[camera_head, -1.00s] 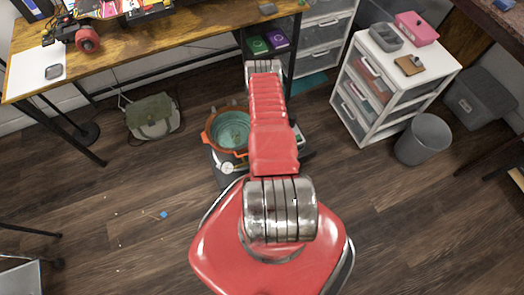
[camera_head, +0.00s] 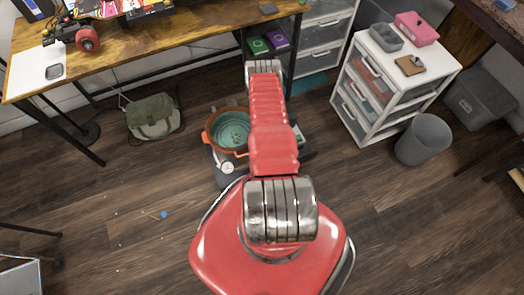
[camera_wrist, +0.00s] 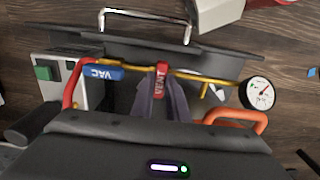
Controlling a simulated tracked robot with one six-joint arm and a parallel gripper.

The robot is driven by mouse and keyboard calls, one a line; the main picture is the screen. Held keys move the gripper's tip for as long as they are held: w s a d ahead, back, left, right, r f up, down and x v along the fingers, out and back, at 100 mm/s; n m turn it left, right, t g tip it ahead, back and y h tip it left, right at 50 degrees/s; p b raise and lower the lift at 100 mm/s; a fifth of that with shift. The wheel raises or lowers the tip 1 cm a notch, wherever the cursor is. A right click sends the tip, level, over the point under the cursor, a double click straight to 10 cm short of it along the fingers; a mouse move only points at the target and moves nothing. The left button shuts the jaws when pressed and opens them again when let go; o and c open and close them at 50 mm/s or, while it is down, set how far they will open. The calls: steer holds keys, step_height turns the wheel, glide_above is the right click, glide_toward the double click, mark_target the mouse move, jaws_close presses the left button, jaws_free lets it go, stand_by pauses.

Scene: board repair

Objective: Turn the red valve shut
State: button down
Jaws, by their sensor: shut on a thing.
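The red valve (camera_wrist: 161,80) is a short red lever with white lettering on a brass-yellow pipe (camera_wrist: 200,78) in the wrist view. It stands across the pipe, in line with the picture's vertical. My gripper (camera_wrist: 162,98) has its two grey fingers closed on the lever from below. The fingers cover the lever's lower end. A blue lever marked VAC (camera_wrist: 103,73) lies along the pipe to the left. A round white gauge (camera_wrist: 257,93) sits at the pipe's right end; it also shows in the head view (camera_head: 227,168). In the head view my arm hides the valve and gripper.
An orange-rimmed pot (camera_head: 208,136) with a teal inside stands beside my arm. In the wrist view, a grey box with a green button (camera_wrist: 43,73) is left and an orange handle (camera_wrist: 258,119) right. A green bag (camera_head: 153,117) and drawers (camera_head: 350,95) stand apart.

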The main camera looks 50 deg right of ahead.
steer(key=shift+d, duration=0.1)
stand_by(0.4)
steer(key=c, duration=1.7)
jaws_free()
steer(key=shift+r, duration=0.15)
steer(key=shift+r, duration=6.7)
